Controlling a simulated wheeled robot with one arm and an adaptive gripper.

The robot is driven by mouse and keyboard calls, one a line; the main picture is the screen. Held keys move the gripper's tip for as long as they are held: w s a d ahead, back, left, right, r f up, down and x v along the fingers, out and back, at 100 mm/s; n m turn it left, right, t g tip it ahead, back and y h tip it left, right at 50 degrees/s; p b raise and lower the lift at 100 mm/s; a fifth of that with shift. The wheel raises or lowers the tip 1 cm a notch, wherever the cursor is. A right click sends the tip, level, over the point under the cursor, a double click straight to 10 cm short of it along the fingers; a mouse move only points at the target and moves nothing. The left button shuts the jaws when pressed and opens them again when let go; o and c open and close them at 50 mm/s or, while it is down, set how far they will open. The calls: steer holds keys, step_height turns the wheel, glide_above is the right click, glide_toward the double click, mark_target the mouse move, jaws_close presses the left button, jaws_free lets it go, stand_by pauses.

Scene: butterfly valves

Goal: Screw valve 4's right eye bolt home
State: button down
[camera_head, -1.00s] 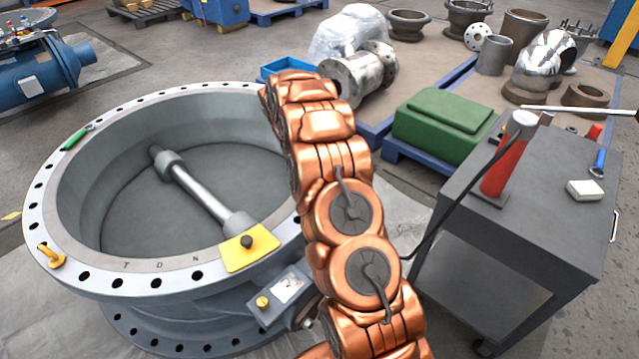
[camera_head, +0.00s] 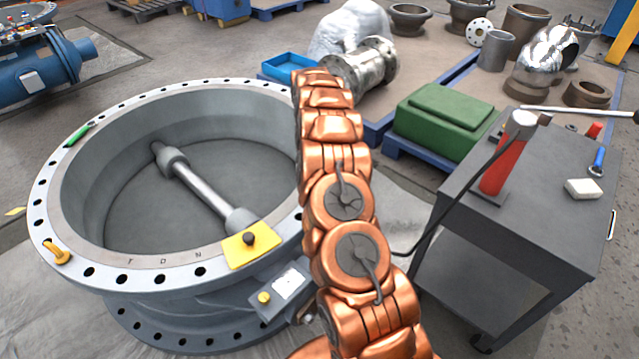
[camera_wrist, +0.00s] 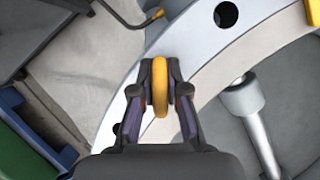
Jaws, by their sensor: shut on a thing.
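Valve 4, as I take it, is the large grey butterfly valve (camera_head: 180,275) lying flat, with a drilled flange ring and a shaft across its bore. In the wrist view, a yellow eye bolt (camera_wrist: 160,98) stands at the flange (camera_wrist: 205,55). My gripper (camera_wrist: 160,72) is shut on its ring, one dark finger on each side. Its thread and seat are hidden, so I cannot tell how deep it sits. In the head view my copper arm hides the gripper and this bolt. Another yellow eye bolt (camera_head: 57,252) is on the flange's left side.
A dark trolley (camera_head: 545,215) with a red tool (camera_head: 508,155) stands right of my arm. A green case (camera_head: 447,118) lies behind.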

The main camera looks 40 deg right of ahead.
steer(key=m, duration=0.2)
steer(key=m+y+p, duration=0.1)
steer(key=m, duration=0.1)
steer(key=shift+a+t+y, duration=0.15)
steer(key=shift+t+y, duration=0.15)
steer(key=shift+t, duration=0.1)
steer(key=shift+w+m+t+y+p, duration=0.15)
steer(key=shift+m+t+y+p, duration=0.35)
steer(key=shift+m, duration=1.4)
steer(key=c, duration=1.2)
jaws_free()
steer(key=shift+v, duration=5.95)
